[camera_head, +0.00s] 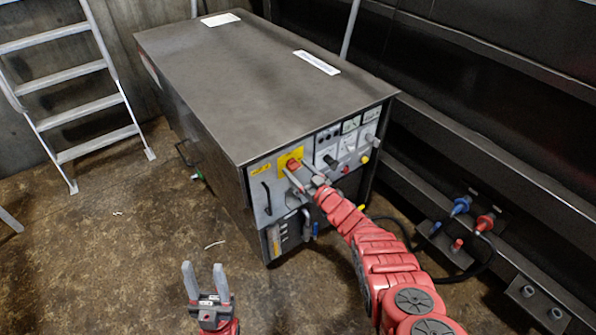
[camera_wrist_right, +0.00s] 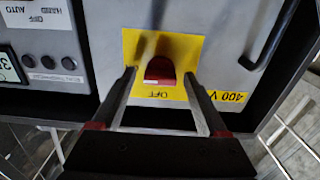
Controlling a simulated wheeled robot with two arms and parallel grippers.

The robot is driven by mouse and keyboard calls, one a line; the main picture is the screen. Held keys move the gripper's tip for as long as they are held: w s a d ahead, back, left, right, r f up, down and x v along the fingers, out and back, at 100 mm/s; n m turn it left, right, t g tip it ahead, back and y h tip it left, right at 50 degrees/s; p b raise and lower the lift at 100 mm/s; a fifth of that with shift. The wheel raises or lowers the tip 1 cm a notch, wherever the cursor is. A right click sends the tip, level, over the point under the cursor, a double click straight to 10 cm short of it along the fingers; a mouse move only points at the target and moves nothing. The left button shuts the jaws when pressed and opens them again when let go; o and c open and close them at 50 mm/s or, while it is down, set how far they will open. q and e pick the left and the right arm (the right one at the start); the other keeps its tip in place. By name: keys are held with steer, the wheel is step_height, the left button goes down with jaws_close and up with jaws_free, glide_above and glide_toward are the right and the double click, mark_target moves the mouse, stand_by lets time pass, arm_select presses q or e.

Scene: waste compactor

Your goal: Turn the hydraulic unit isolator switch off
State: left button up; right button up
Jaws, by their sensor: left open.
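The isolator switch is a red knob (camera_head: 293,164) on a yellow plate (camera_head: 284,159), on the front panel of the grey hydraulic unit (camera_head: 230,85). The right wrist view shows the panel upside down, with the red knob (camera_wrist_right: 160,71) on the yellow plate (camera_wrist_right: 192,47) beside an "OFF" label. My right gripper (camera_head: 291,172) is at the switch; its two fingers (camera_wrist_right: 159,73) stand on either side of the knob with small gaps. I cannot tell the knob's exact setting. My left gripper (camera_head: 204,268) is open and empty, low over the floor.
A black handle (camera_head: 266,198) is left of the switch, and gauges (camera_head: 351,124) and buttons are right of it. A ladder (camera_head: 85,95) stands at the left. Blue and red hose couplings (camera_head: 485,222) are on the right.

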jaws_close()
steer(key=shift+n, duration=0.3)
steer(key=n+b, duration=0.7)
steer(key=n, duration=1)
steer(key=shift+n, duration=0.3)
stand_by(0.3)
steer(key=shift+o, duration=0.7)
jaws_free()
